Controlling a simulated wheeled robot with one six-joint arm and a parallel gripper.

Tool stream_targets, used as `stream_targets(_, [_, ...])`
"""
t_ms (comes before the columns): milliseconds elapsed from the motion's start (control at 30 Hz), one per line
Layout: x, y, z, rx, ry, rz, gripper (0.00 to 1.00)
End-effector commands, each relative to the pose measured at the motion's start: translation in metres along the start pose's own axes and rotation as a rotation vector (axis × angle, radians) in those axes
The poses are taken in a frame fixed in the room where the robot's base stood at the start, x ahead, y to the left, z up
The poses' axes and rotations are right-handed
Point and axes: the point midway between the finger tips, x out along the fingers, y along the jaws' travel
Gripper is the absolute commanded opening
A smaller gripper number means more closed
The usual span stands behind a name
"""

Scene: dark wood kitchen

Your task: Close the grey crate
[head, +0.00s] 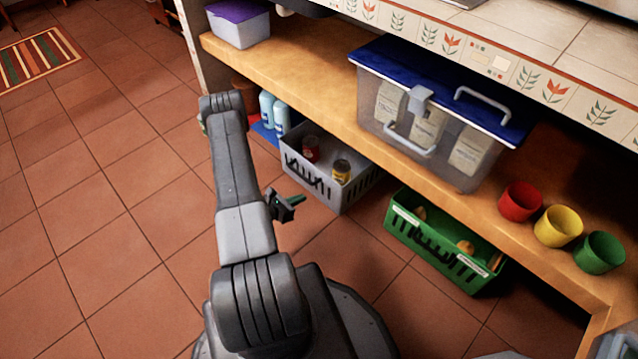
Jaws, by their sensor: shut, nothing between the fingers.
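The grey crate (312,185) stands on the tiled floor, partly under the wooden shelf. It has slotted walls, and its top is open, with no lid visible on it. A red can (311,149) and a jar with a yellow label (342,171) are inside it. My gripper (296,200) is small in the head view, dark with a green part at its end. It is shut and empty, in front of the crate's near left side in the picture. I cannot tell whether it touches the crate.
A green crate (425,243) stands right of the grey one. A clear box with blue lid (437,85), a purple-lidded box (239,28) and red, yellow and green cups (558,226) are on the shelf (300,75). Blue bottles (281,116) stand behind left.

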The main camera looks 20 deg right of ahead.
Motion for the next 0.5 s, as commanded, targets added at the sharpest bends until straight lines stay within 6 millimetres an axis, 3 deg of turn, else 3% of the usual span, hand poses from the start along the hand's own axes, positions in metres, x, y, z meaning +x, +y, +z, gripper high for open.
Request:
stream_targets(267, [-0.003,0.005,-0.007,0.065,-0.021,0.078,0.00])
stream_targets(500, [0.032,0.007,-0.007,0.068,-0.022,0.073,0.00])
